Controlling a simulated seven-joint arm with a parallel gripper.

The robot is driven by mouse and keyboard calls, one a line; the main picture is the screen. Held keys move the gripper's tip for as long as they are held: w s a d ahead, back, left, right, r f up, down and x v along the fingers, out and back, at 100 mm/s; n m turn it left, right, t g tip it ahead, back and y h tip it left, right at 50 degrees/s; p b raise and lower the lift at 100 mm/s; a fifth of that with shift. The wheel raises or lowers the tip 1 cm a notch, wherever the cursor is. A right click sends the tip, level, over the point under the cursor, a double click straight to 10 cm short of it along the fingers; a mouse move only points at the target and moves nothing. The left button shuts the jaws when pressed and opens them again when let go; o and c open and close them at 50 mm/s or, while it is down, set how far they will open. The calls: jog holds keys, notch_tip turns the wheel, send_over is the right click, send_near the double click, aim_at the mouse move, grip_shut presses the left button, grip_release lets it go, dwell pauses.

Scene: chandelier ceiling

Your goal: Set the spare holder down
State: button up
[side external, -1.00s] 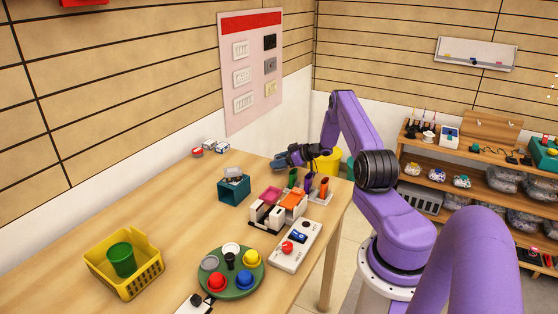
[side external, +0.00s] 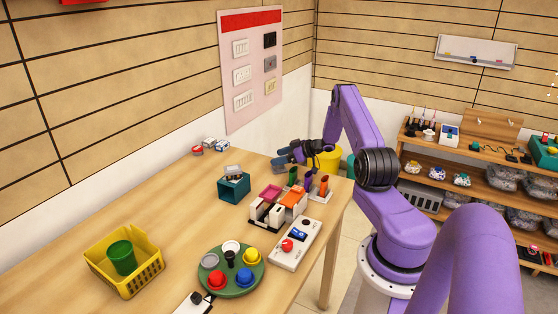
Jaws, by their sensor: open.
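I cannot tell for sure which thing is the spare holder. A white stand (side external: 322,196) with green, purple and orange upright pieces is at the right edge of the table (side external: 190,215). My gripper (side external: 281,164) is open, above the table's far end, up and to the left of this stand. Its dark body and grey-blue fingers point left, and I see nothing clearly held. A green cup (side external: 121,257) stands upright in a yellow basket (side external: 151,274) at the left front.
A teal box (side external: 234,189), a white rack with pink and orange pieces (side external: 268,213), a switch panel (side external: 297,243) and a round green tray (side external: 231,288) with coloured knobs stand on the table. Small boxes (side external: 215,144) sit by the wall. The table's left middle is clear.

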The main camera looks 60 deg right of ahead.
jog(key=v, duration=1.1)
jog(key=w+a+r+n+g+h, duration=0.1)
jog(key=w+a+r, duration=0.2)
jog(key=w+a, duration=0.35)
jog(key=w+a+r+n+g, duration=0.1)
jog(key=w+a+r, duration=0.3)
jog(key=w+a, duration=0.3)
jog(key=a+r+n+g+h, duration=0.1)
jog(key=a+r, duration=0.2)
jog(key=a, duration=0.7)
jog(key=a+r+n+g, duration=0.1)
jog(key=a+r, duration=0.2)
jog(key=a, duration=0.7)
jog(key=s+a+r+n+g, duration=0.3)
jog(key=s+a+g, duration=0.1)
jog(key=s+a, duration=1.15)
jog(key=s+n+g, duration=0.3)
jog(key=s+g, duration=0.1)
jog(key=s, duration=1.7)
jog(key=shift+s+a+g, duration=0.3)
jog(key=shift+s, duration=0.05)
